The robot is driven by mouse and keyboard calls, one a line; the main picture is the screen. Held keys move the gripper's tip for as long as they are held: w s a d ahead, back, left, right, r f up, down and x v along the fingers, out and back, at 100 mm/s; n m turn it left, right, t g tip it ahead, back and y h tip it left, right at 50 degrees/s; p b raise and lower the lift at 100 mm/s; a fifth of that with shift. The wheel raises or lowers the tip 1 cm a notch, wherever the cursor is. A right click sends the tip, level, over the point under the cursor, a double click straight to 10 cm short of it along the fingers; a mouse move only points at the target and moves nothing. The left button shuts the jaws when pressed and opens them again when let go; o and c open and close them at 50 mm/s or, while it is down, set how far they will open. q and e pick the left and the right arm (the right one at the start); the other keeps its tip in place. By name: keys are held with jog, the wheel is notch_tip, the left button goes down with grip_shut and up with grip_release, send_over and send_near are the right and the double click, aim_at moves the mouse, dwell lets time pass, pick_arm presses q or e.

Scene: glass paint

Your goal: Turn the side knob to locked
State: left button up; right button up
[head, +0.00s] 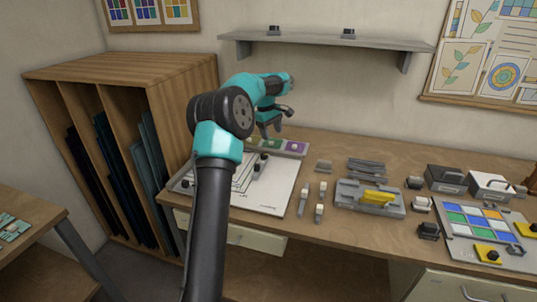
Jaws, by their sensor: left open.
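My left gripper (268,130) is open and empty, pointing down above the back edge of the white board (272,197). Dark knobs or clamps (258,163) sit on the board's grey frame, partly hidden by my left arm. Other black knobs show at the right: one (428,230) at the left side of the coloured glass panel (480,221), one (415,182) behind it, and others on yellow blocks (488,254). I cannot tell which of these is the side knob, nor its setting. My right gripper is not in view.
A strip of coloured paint pads (277,146) lies below my left gripper. A grey tray (348,193) with a yellow-handled tool (378,197), small tools (319,202) and grey boxes (446,178) stand on the bench. A wall shelf (330,40) hangs above. A wooden rack (150,75) stands at left.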

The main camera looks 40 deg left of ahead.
aim_at(265, 154)
pick_arm(q)
jog(key=a+r+n+g+y, duration=0.1)
jog(key=a+r+n+y, duration=0.1)
jog(key=a+r+n, duration=0.2)
jog(key=shift+w+a+r+n, duration=0.3)
jog(key=shift+w+r+n, duration=0.05)
jog(key=shift+n, duration=0.55)
jog(key=shift+f, duration=0.15)
notch_tip(265, 154, down, 17)
jog(key=shift+f, duration=0.1)
jog(key=shift+c, duration=0.2)
jog(key=c, duration=0.9)
